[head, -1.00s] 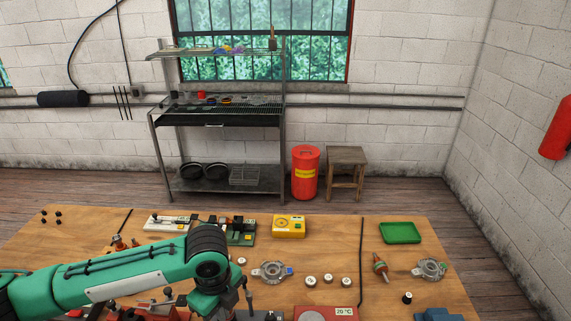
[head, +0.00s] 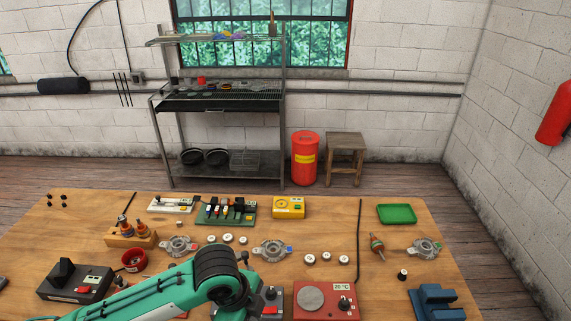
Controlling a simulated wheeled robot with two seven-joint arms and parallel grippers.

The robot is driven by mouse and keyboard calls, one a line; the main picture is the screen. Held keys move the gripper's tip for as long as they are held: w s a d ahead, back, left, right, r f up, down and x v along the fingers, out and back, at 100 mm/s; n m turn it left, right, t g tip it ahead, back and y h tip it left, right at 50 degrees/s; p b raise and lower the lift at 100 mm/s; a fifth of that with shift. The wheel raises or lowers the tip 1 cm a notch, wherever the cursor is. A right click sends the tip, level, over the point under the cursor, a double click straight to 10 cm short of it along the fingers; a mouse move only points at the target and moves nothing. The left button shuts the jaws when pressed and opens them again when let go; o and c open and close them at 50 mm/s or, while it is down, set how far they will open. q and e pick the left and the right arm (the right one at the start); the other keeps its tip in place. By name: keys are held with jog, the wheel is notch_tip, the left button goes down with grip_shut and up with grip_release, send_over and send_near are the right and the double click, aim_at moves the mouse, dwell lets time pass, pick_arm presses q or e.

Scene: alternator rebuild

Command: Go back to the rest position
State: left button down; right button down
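My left arm (head: 165,290) comes in from the lower left and bends at a dark joint over the front of the table. Its gripper is not visible; it is hidden or below the frame. My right gripper is not in view. The wooden table (head: 330,225) lies below, with alternator housings (head: 271,251), (head: 179,246) and (head: 424,249) on it. A rotor (head: 377,247) lies beside the right housing.
A red hot plate (head: 324,300) and a blue block (head: 438,305) stand at the front. A black-and-grey box (head: 75,281) is at front left. A green tray (head: 397,214), yellow meter (head: 289,207) and green board (head: 226,212) stand at the back.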

pick_arm(q)
jog(key=s+a+f+n+t+y, duration=0.1)
jog(key=s+a+f+n, duration=0.4)
jog(key=s+a+n, duration=0.4)
jog(key=s+a+f+n+t+y, duration=0.1)
jog(key=s+a+f+n, duration=0.5)
jog(key=n, duration=0.5)
notch_tip(320, 180, down, 32)
jog(key=b, duration=0.4)
jog(key=s+a+f+g+b, duration=0.1)
jog(key=s+a+f+b, duration=0.1)
jog(key=s+f, duration=0.7)
jog(key=s+a+f+g+b, duration=0.1)
jog(key=s+a+f+b, duration=0.1)
jog(key=s+f, duration=0.8)
notch_tip(320, 180, down, 6)
jog(key=shift+s+a+f+m+y, duration=0.1)
jog(key=shift+s+a+m+y, duration=0.1)
jog(key=shift+s+m+y, duration=0.1)
